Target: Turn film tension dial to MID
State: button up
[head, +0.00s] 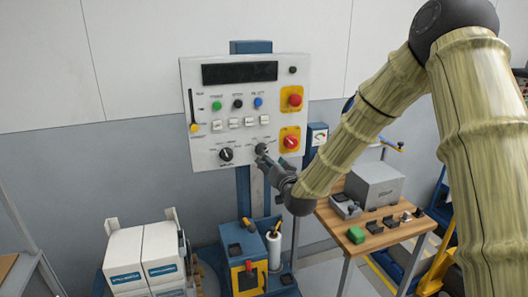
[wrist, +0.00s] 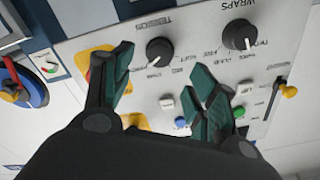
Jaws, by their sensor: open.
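The film tension dial is a round black knob on the white control panel (head: 217,98). In the wrist view the dial (wrist: 160,51), beside the upside-down word TENSION, lies beyond the gap between my fingertips. A light pointer mark shows on its lower left side; the small setting labels are too blurred to read surely. In the head view the dial (head: 261,148) is partly hidden by my gripper (head: 264,160). My gripper is open and empty, its dark green fingers (wrist: 165,75) spread apart in the wrist view. I cannot tell whether a finger touches the panel.
A second black dial, WRAPS (wrist: 238,34), is beside it. A red knob on a yellow plate (head: 291,141) is close right of my gripper. Push buttons (head: 234,123) and a yellow-tipped slider (head: 193,127) are on the panel. A wooden table (head: 375,238) stands lower right.

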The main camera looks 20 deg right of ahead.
jog(key=w+p, duration=0.2)
jog(key=w, duration=0.6)
jog(key=shift+a, duration=0.15)
jog(key=shift+s, duration=0.1)
jog(key=c, duration=1)
jog(key=shift+c, duration=0.2)
